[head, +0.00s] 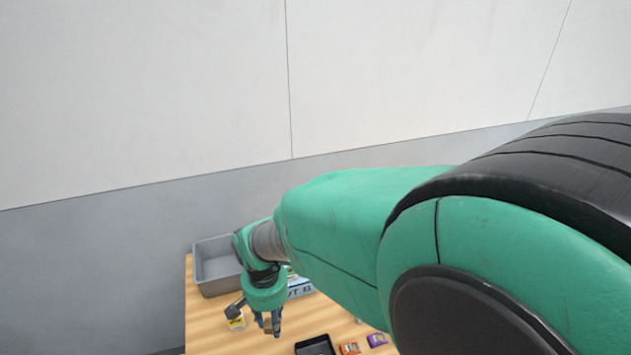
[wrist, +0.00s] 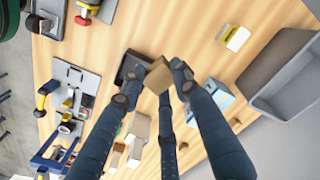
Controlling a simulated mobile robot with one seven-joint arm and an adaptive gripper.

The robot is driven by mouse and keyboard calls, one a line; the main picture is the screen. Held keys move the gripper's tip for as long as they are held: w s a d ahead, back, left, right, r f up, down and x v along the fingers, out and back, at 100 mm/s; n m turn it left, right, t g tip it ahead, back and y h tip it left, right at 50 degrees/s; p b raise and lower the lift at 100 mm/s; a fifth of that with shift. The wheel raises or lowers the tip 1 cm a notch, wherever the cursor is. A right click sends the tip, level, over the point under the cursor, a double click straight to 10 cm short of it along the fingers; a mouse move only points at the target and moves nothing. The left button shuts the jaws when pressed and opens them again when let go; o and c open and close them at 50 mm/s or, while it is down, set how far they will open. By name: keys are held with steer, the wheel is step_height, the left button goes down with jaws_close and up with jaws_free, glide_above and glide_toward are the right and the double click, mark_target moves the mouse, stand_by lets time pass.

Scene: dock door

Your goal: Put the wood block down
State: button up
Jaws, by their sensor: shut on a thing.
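My gripper (wrist: 158,84) is shut on the wood block (wrist: 158,74), a small tan block held between its dark fingertips in the wrist view. The block appears above the wooden table (wrist: 195,45), and I cannot tell how high. In the head view my gripper (head: 268,324) points down over the table, between the grey bin and a black tray; the block is too small there to make out clearly.
A grey bin (head: 217,270) stands at the table's back left. A black tray (head: 315,345), an orange item (head: 349,349) and a purple item (head: 377,340) lie to the right. A yellow-and-white item (wrist: 234,37) has bare wood around it. Devices sit at the wrist view's left.

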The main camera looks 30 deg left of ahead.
steer(key=w+a+r+m+p, duration=0.1)
steer(key=w+a+p, duration=0.1)
steer(key=w+a, duration=0.4)
steer(key=w+a+m+p, duration=0.1)
steer(key=w+a+p, duration=0.15)
steer(key=a, duration=0.65)
steer(key=m+p, duration=0.3)
steer(key=p, duration=0.1)
glide_above(238, 270)
steer(key=s+d, duration=0.2)
step_height(238, 270, down, 4)
steer(key=f, duration=0.5)
steer(key=shift+d+b, duration=0.25)
steer(key=shift+b, duration=0.1)
steer(key=shift+f, duration=2.85)
steer(key=shift+f, duration=0.15)
steer(key=shift+f+p, duration=0.45)
steer(key=shift+f, duration=1.45)
steer(key=shift+f, duration=0.25)
